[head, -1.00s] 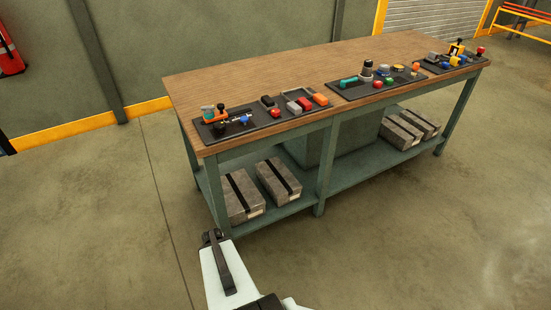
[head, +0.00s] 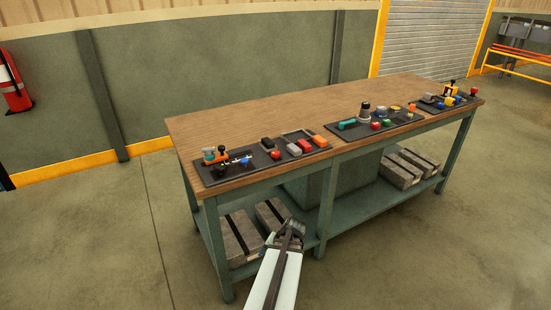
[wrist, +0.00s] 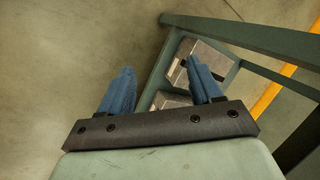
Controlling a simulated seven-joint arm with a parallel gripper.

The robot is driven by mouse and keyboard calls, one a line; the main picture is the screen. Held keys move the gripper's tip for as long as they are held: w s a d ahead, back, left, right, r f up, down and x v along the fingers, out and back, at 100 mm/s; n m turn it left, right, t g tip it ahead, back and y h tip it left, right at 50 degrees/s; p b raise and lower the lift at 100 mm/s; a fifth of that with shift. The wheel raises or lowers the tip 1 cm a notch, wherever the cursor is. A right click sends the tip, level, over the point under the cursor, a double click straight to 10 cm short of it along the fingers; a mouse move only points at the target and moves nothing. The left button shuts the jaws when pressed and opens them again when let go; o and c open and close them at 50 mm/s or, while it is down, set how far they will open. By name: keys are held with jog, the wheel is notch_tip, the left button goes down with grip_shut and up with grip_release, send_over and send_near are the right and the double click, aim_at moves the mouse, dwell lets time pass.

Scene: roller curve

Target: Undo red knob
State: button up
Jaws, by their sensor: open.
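Several small red parts show on the bench panels in the head view; which one is the knob I cannot tell. One round red part (head: 275,154) is on the left panel, another (head: 375,126) on the middle panel, and a third (head: 473,92) at the far right end. My gripper (head: 291,228) is in front of the bench, below the tabletop, apart from all of them. In the wrist view my gripper (wrist: 160,82) is open with two blue fingers and nothing between them. No red part shows in the wrist view.
The wooden-topped bench (head: 290,105) has green legs and a lower shelf carrying grey boxes (head: 238,237). A front leg (head: 320,235) stands close to my gripper. The floor (head: 400,270) in front is clear. A red extinguisher (head: 14,85) hangs on the left wall.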

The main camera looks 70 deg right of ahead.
jog(key=s+d+r+m+t+h, duration=0.3)
jog(key=s+d+r+m, duration=0.1)
jog(key=d+r, duration=0.4)
jog(key=m+t+h, duration=0.5)
jog(key=m+h, duration=0.5)
jog(key=m, duration=1.2)
send_near(278, 155)
jog(key=x, duration=1.1)
jog(key=shift+w+d+r, duration=0.1)
jog(key=shift+w+d, duration=0.15)
jog(key=shift+w, duration=0.1)
jog(key=shift+c, duration=0.5)
jog(key=c, duration=0.9)
jog(key=shift+d+n+y, duration=0.1)
jog(key=shift+n+y, duration=0.2)
jog(key=shift+y, duration=0.2)
